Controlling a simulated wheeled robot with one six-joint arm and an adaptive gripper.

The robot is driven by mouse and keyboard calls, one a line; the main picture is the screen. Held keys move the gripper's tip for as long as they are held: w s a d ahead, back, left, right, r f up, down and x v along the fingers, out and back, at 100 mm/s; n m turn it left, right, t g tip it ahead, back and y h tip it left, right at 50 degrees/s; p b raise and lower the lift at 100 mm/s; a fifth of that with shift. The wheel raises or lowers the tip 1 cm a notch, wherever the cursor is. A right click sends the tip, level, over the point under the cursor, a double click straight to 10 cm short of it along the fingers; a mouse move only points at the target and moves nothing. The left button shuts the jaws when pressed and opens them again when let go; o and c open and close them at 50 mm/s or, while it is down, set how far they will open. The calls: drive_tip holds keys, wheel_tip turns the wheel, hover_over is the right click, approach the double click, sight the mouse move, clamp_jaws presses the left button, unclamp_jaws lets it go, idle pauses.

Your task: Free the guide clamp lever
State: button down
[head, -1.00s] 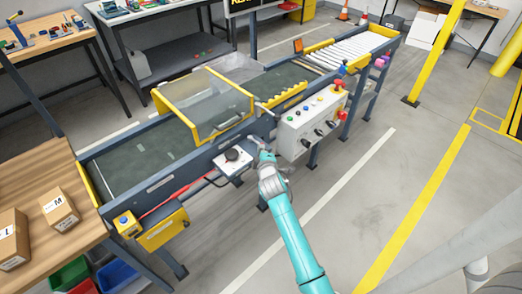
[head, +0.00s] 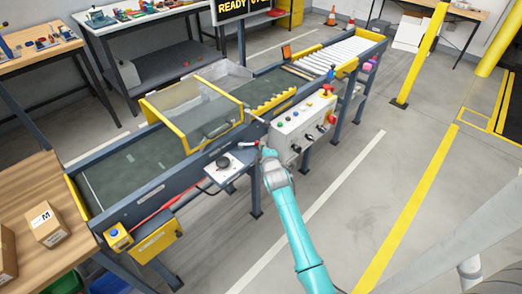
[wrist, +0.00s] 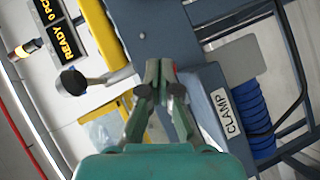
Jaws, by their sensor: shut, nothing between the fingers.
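The clamp lever shows in the wrist view as a grey bar (wrist: 100,79) with a round black knob (wrist: 72,82). It lies left of my gripper (wrist: 163,70), with a visible gap in the picture between the knob and the fingers. A white CLAMP label (wrist: 226,112) is on the blue-grey housing (wrist: 207,92) to the right. My gripper is shut and empty, its fingertips in front of the housing edge. In the head view my gripper (head: 267,154) is at the conveyor's near side. The lever is too small there to tell clearly.
The conveyor (head: 125,165) carries a clear yellow-framed guard (head: 205,112). A button box (head: 303,123) is right of my gripper, and a small panel with a black knob (head: 223,162) is left. A blue coiled hose (wrist: 254,118) hangs by the label. Floor is clear in front.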

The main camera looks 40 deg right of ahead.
drive_tip(key=shift+w+d, duration=0.15)
drive_tip(key=shift+d, duration=0.15)
idle(0.5)
